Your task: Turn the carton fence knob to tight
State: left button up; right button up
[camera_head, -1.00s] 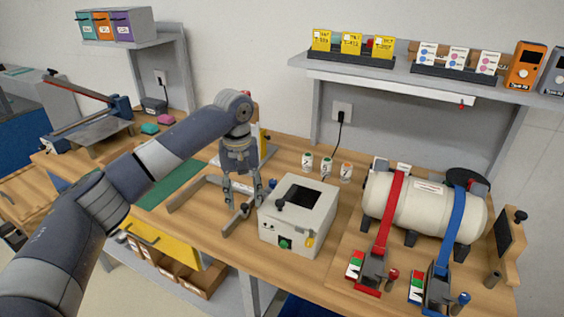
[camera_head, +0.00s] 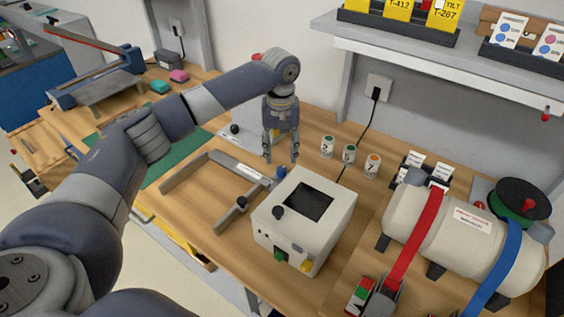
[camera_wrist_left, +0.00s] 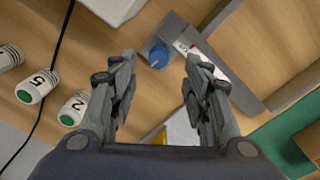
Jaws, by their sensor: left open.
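The carton fence (camera_head: 210,168) is a grey frame lying on the wooden bench; part of it also shows in the wrist view (camera_wrist_left: 228,75). A blue knob (camera_head: 281,173) sits at its back right end, beside a white label; the knob shows clearly in the wrist view (camera_wrist_left: 158,55). My left gripper (camera_head: 281,158) points down, open and empty, above the blue knob. In the wrist view the knob lies between and beyond the fingertips (camera_wrist_left: 159,72), apart from them. My right gripper is not in view.
A white box with a dark top window (camera_head: 330,225) stands close to the right of the fence. Several small numbered jars (camera_head: 348,154) stand behind it. A strapped cream tank (camera_head: 440,228) is at the right. A green mat (camera_head: 175,160) lies at the left.

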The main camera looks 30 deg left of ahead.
aim_at(281, 169)
pick_arm(q)
jog(key=f, duration=0.5)
jog(key=shift+w+f+p, duration=0.2)
jog(key=shift+p, duration=0.2)
jog(key=shift+f, duration=0.35)
jog(key=shift+c, duration=0.9)
grip_shut()
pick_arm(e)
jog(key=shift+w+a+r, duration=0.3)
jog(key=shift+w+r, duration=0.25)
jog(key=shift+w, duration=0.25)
